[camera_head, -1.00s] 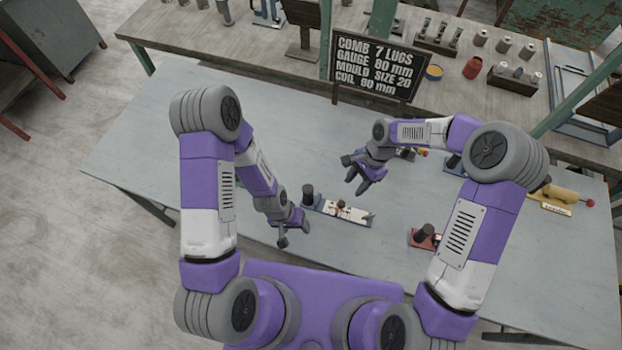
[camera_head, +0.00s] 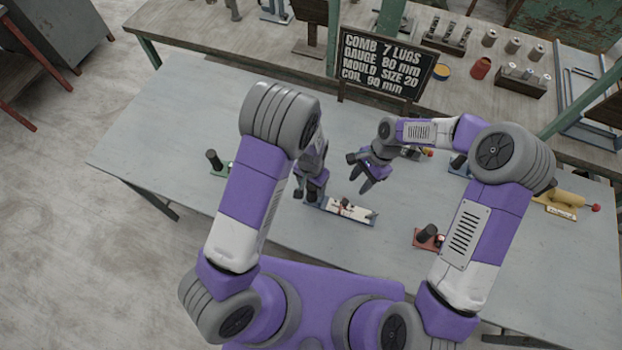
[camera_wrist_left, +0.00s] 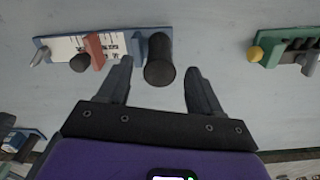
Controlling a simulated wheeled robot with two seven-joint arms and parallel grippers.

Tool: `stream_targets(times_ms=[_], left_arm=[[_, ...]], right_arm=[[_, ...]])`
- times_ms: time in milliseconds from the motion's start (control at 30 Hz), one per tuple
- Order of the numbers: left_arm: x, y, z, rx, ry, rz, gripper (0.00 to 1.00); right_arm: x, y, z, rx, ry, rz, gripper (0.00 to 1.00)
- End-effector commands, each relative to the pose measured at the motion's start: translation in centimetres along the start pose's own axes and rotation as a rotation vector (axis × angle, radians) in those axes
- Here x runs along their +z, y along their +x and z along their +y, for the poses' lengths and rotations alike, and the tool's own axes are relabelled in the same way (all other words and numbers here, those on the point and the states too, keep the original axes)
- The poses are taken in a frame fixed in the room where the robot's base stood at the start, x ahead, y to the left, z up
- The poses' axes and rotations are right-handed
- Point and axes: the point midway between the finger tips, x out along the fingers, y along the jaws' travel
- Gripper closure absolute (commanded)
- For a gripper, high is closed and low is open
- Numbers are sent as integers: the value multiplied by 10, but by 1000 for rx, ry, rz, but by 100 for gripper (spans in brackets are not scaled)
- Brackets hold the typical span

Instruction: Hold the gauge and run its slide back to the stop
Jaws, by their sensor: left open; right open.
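The gauge (camera_head: 350,211) lies on the table as a blue base with a white scale; it also shows in the left wrist view (camera_wrist_left: 58,45). A red slide (camera_wrist_left: 94,51) with a dark knob (camera_wrist_left: 80,62) sits across the scale. A dark upright post (camera_wrist_left: 159,60) stands at one end of the base. My left gripper (camera_wrist_left: 158,78) is open, with its fingers on either side of the post and no clear contact. In the head view, my left gripper (camera_head: 306,194) hides that end. My right gripper (camera_head: 368,181) is open and empty above the table behind the gauge.
A green-based tool (camera_head: 220,167) stands left on the table, and a red-based one (camera_head: 428,237) right. A yellow tool (camera_head: 560,197) lies at far right. A sign (camera_head: 386,64) reads "GAUGE 80 mm".

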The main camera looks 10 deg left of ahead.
Motion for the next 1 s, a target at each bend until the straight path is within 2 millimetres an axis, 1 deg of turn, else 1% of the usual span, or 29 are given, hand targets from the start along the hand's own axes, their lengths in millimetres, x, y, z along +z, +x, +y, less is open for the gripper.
stream_targets(times_ms=[33,100,200,300,600,633,1000], left_arm=[[1,9,-1,0,-3,-3,35],[1,19,0,1,-2,-3,35],[0,30,0,1,-1,-2,35],[0,37,0,0,0,0,35],[0,40,0,1,-1,1,35],[0,40,0,1,-1,1,37],[0,40,0,1,-1,1,93]], right_arm=[[0,0,0,0,0,0,57],[0,0,0,0,0,0,57],[0,0,0,0,0,0,57],[0,0,0,0,0,0,57],[0,0,0,0,0,0,57],[0,0,0,0,0,0,57],[0,0,0,0,0,0,57]])
